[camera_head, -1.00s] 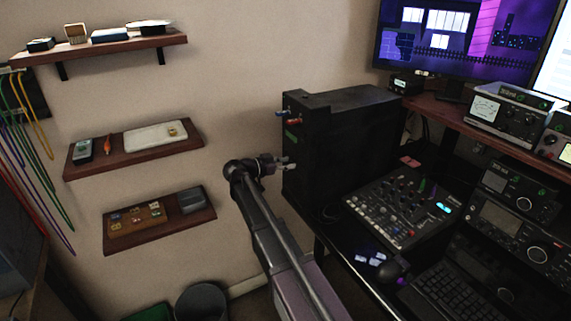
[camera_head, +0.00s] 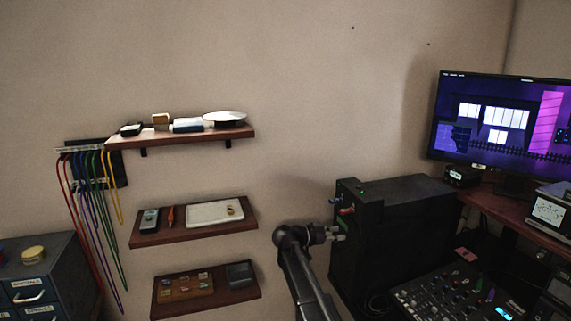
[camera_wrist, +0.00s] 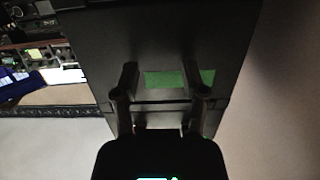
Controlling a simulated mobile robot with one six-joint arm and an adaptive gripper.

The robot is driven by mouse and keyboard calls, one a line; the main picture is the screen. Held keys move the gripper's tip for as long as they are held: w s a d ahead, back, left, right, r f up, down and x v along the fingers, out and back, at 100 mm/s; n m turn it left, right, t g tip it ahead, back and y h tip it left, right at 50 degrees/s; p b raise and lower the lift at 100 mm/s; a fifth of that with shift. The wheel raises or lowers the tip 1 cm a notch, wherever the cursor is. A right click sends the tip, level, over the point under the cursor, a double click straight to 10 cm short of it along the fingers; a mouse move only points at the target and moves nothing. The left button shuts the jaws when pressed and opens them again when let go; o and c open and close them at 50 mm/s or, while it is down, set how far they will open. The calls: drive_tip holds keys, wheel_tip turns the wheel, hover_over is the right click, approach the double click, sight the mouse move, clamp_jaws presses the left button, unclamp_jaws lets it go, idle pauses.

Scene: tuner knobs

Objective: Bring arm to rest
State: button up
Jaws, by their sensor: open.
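My gripper (camera_head: 338,234) is at the end of my dark arm, in the lower middle of the head view. It points right, toward the front of the black cabinet (camera_head: 405,212). In the wrist view my gripper (camera_wrist: 161,80) shows two fingers spread apart with nothing between them. Behind the fingers is a dark panel (camera_wrist: 115,45) with a green label (camera_wrist: 180,78). I cannot tell whether the fingertips touch the cabinet.
Three wall shelves stand left of my arm: top (camera_head: 185,137), middle (camera_head: 195,231) and bottom (camera_head: 207,300), all holding small items. Coloured cables (camera_head: 90,205) hang farther left. A mixer (camera_head: 455,298) and monitor (camera_head: 500,120) are on the right. The upper wall is clear.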

sight(346, 224)
drive_tip(key=shift+r+p, duration=1.1)
drive_tip(key=shift+r, duration=0.3)
drive_tip(key=shift+r+p, duration=0.45)
drive_tip(key=shift+f, duration=0.1)
